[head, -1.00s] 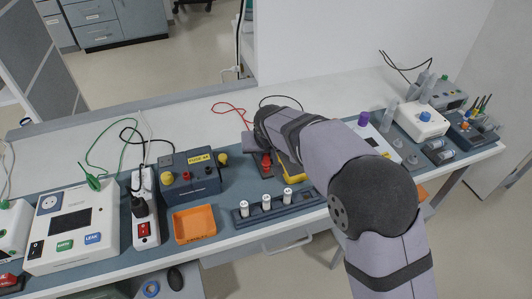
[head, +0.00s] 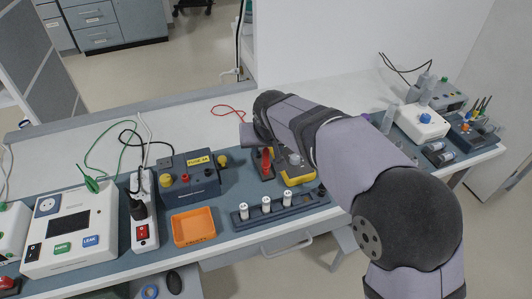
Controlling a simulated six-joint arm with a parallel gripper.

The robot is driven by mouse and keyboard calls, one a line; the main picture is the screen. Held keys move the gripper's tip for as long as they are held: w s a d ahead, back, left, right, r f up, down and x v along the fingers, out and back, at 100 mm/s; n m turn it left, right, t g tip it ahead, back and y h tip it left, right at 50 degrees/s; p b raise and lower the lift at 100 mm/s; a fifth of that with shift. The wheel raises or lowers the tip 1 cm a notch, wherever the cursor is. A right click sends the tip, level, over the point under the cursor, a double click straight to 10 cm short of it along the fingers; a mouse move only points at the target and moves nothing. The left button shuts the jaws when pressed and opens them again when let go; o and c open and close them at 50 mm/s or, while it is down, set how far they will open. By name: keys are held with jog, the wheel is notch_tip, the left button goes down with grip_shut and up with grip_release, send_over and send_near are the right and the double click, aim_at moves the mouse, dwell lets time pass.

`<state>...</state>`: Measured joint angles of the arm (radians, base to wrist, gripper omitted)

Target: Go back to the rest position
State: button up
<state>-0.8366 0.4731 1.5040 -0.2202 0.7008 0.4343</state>
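My gripper (head: 248,137) is at the far end of my arm, above the back middle of the bench (head: 330,100). Only a small grey part of it shows below the wrist, and its fingers cannot be made out. I cannot tell whether it is open or shut, and no held thing shows. It is above and behind a red-handled tool (head: 266,161) on the mat. A yellow-edged device (head: 300,178) lies to the right of that tool, partly hidden by my arm.
A rack (head: 280,212) with several white cylinders stands at the front, beside an orange tray (head: 194,226). A fuse box (head: 189,181), a power strip (head: 144,215) and a white tester (head: 70,228) stand to the left. White-and-blue (head: 423,121) equipment is at the right.

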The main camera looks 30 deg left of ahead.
jog(key=shift+s+d+r, duration=0.1)
jog(key=shift+s+r, duration=0.15)
jog(key=shift+r, duration=0.15)
jog(key=shift+r, duration=0.1)
jog(key=shift+s+d+r+m, duration=0.2)
jog(key=shift+m, duration=0.1)
jog(key=s+d+f+m+g, duration=0.1)
jog(key=s+d+f+m, duration=0.15)
jog(key=d, duration=0.85)
jog(key=s+d+f+m+g, duration=0.1)
jog(key=s+d+m, duration=0.2)
jog(key=d, duration=0.9)
jog(key=s+d+f+g+h, duration=0.15)
jog(key=s+d+f, duration=0.25)
jog(key=s+d, duration=0.4)
jog(key=s+d+f+g+h, duration=0.15)
jog(key=s+d+f, duration=0.3)
jog(key=d, duration=0.45)
notch_tip(320, 180, up, 14)
jog(key=p, duration=1.3)
jog(key=shift+a+r, duration=0.15)
jog(key=shift+a, duration=0.1)
